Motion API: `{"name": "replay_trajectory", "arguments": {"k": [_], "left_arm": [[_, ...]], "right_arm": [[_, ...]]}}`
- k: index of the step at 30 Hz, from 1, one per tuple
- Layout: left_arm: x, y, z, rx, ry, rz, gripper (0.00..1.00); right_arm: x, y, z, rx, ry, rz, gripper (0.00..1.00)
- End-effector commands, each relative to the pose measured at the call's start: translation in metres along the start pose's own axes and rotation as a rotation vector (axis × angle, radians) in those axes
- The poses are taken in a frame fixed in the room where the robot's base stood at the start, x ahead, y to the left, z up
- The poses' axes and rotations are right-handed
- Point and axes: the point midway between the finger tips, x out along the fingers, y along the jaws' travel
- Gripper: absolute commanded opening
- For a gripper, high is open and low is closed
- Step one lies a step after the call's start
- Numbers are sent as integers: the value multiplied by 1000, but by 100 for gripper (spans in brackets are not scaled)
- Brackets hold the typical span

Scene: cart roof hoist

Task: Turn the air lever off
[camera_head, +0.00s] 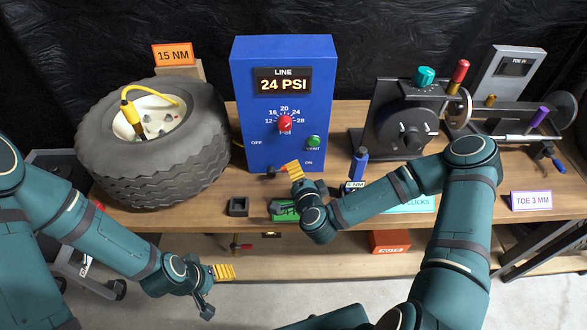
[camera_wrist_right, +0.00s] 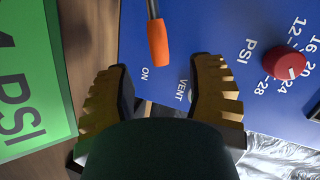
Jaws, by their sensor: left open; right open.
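The blue air panel (camera_head: 283,110) stands at the back middle of the bench, its display reading LINE 24 PSI. In the right wrist view the air lever (camera_wrist_right: 158,42) has a metal rod and an orange grip. The grip's end points toward the ON label. My right gripper (camera_head: 291,172) is at the panel's lower front; in its wrist view the open fingers (camera_wrist_right: 160,95) lie to either side, with the grip beyond them and apart from them. In the head view I cannot clearly tell the lever from the gripper. My left gripper (camera_head: 221,286) is open and empty, low in front of the bench.
A red PSI knob (camera_head: 285,123) and a green VENT button (camera_head: 314,142) are on the panel. A tire (camera_head: 155,145) lies left of it. A blue-handled tool (camera_head: 358,164) stands on the bench to the right. A green PSI card (camera_wrist_right: 30,80) is close to the right gripper.

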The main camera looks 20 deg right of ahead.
Motion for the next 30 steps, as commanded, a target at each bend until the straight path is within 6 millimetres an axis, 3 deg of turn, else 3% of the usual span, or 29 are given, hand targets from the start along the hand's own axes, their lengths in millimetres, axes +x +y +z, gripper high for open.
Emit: {"name": "replay_trajectory", "arguments": {"k": [3, 9, 22, 27, 30], "left_arm": [[5, -2, -1, 0, 3, 0, 63], [8, -3, -1, 0, 5, 0, 63], [9, -3, -1, 0, 6, 0, 63], [9, -3, -1, 0, 5, 0, 63], [9, -3, -1, 0, 5, 0, 63]], "right_arm": [[22, 1, 1, 2, 1, -1, 55], [45, 0, 1, 0, 0, -1, 55], [53, 0, 1, 0, -2, 0, 57], [53, 0, 0, 0, -1, 0, 0], [53, 0, 0, 0, -1, 0, 0]]}}
